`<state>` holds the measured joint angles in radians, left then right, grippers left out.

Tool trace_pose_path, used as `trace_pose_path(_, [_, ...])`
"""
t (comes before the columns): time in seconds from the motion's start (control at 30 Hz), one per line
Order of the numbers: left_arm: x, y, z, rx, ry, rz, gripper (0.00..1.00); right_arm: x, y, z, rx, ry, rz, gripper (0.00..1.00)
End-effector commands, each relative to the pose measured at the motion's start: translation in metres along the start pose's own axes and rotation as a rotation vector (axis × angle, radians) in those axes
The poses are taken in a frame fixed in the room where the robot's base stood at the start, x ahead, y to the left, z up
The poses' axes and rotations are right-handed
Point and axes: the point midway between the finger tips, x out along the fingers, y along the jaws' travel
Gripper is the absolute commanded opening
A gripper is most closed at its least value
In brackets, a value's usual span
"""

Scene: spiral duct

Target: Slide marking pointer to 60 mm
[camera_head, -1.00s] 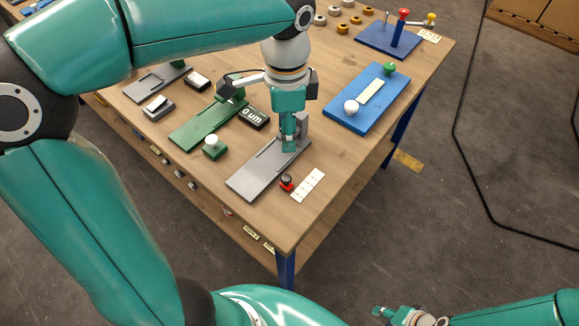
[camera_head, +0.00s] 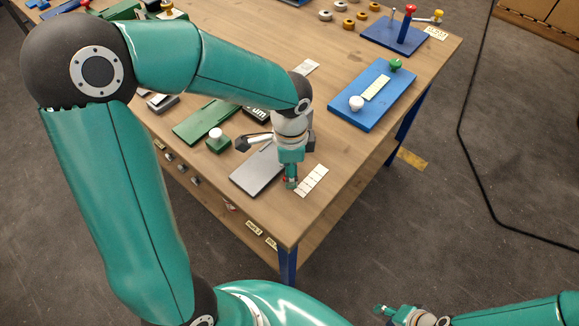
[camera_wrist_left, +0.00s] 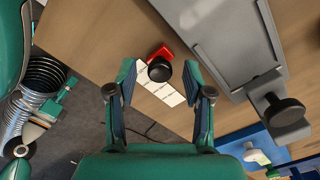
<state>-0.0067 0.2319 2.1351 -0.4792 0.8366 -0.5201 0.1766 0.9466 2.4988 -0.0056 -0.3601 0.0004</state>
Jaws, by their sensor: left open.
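The marking pointer, a red piece with a round black knob (camera_wrist_left: 159,69), sits at the edge of a white marked strip (camera_wrist_left: 168,92) on the wooden bench. The strip also shows in the head view (camera_head: 312,181); there the pointer is mostly hidden by my left gripper (camera_head: 290,183). My left gripper is open and points down over the pointer. In the left wrist view, its two fingers stand on either side of the black knob, with visible gaps. My right gripper (camera_head: 381,310) is at the bottom right, away from the bench; its jaws are too small to judge.
A grey slide plate (camera_head: 254,178) lies just left of the pointer; the left wrist view shows its block with a black knob (camera_wrist_left: 282,110). A blue board (camera_head: 378,84) with a white knob lies farther back. The bench's front corner is close.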

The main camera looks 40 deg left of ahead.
Motion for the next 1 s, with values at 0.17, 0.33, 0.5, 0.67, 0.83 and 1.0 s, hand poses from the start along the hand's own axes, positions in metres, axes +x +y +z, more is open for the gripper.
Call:
trace_pose_path(0.17, [0.000, 0.000, 0.000, 0.000, 0.000, 0.000, 0.51, 0.000, 0.000, 0.000, 0.000, 0.000, 0.000, 0.40])
trace_pose_path(0.33, [0.000, 0.000, 0.000, 0.000, 0.000, 0.000, 0.31, 0.000, 0.000, 0.000, 0.000, 0.000, 0.000, 0.40])
trace_pose_path(0.5, [0.000, 0.000, 0.000, 0.000, 0.000, 0.000, 0.03, 0.000, 0.000, 0.000, 0.000, 0.000, 0.000, 0.40])
trace_pose_path(0.67, [0.000, 0.000, 0.000, 0.000, 0.000, -0.001, 0.00, 0.000, 0.000, 0.000, 0.000, 0.000, 0.000, 0.40])
trace_pose_path(0.83, [0.000, -0.002, -0.001, 0.000, 0.000, -0.001, 0.00, -0.001, 0.000, 0.000, 0.000, 0.000, 0.000, 0.40])
trace_pose_path(1.0, [-0.002, -0.018, -0.018, 0.001, -0.001, -0.001, 0.00, -0.005, -0.002, 0.000, 0.000, 0.000, 0.000, 0.40])
